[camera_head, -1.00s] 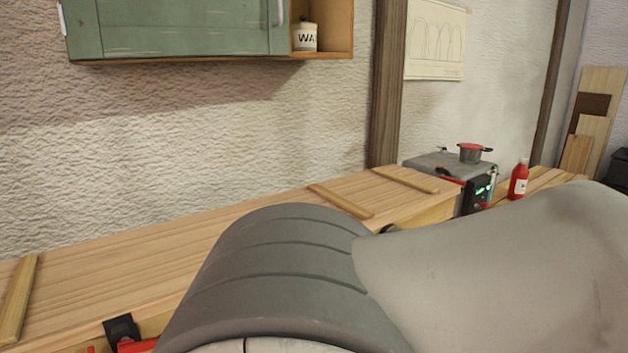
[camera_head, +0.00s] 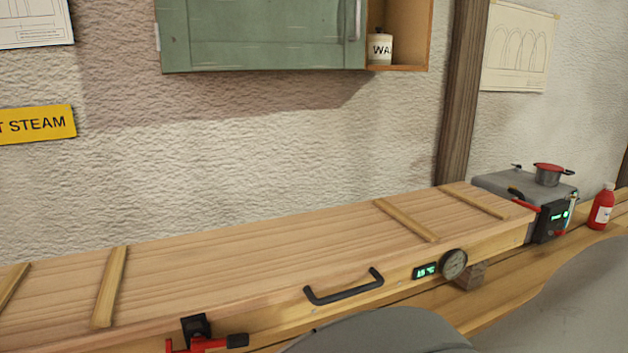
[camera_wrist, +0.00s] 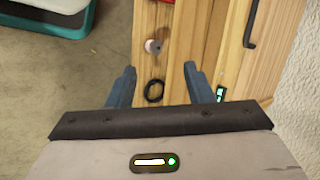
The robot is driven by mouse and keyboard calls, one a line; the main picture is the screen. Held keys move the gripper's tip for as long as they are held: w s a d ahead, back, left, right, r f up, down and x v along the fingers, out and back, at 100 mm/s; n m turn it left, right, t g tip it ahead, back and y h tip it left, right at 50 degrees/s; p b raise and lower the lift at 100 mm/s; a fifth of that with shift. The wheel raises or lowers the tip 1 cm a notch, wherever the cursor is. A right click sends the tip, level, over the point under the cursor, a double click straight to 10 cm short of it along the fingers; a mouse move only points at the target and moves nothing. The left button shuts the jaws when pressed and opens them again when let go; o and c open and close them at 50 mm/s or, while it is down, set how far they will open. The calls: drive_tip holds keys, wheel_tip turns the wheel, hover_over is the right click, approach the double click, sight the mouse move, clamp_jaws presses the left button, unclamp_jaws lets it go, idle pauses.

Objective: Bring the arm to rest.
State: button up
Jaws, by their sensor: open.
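My gripper (camera_wrist: 160,88) shows in the wrist view with its two blue fingers apart and nothing between them. Beyond the fingers lie the wooden bench and the floor. A black ring (camera_wrist: 153,91) and a small pale spool-like thing (camera_wrist: 154,46) lie on the bench, seen between and beyond the fingers. In the head view my arm's grey links fill the lower right corner. The gripper itself is hidden from that view.
A long wooden box (camera_head: 250,250) with a black handle (camera_head: 345,288) and a dial (camera_head: 453,264) stands along the wall. A grey steam unit (camera_head: 520,190) with a red-lidded pot (camera_head: 548,175) and a red bottle (camera_head: 602,207) stand at right. A green cabinet (camera_head: 260,35) hangs above.

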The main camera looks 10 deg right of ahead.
drive_tip(key=w+a+f+n+g+h+p, duration=0.1)
drive_tip(key=w+a+n+p, duration=0.3)
drive_tip(key=a, duration=0.5)
drive_tip(key=w+a+f+n+g+h+p, duration=0.1)
drive_tip(key=w+a+f+n+h+p, duration=0.2)
drive_tip(key=w+a+n, duration=0.3)
drive_tip(key=a+n+p, duration=0.1)
drive_tip(key=a+n, duration=0.1)
drive_tip(key=a, duration=0.2)
drive_tip(key=shift+a+f+n+g, duration=0.15)
drive_tip(key=shift+f+n+g, duration=0.2)
drive_tip(key=shift+n+g, duration=0.05)
drive_tip(key=shift+w, duration=0.1)
drive_tip(key=shift+c, duration=0.5)
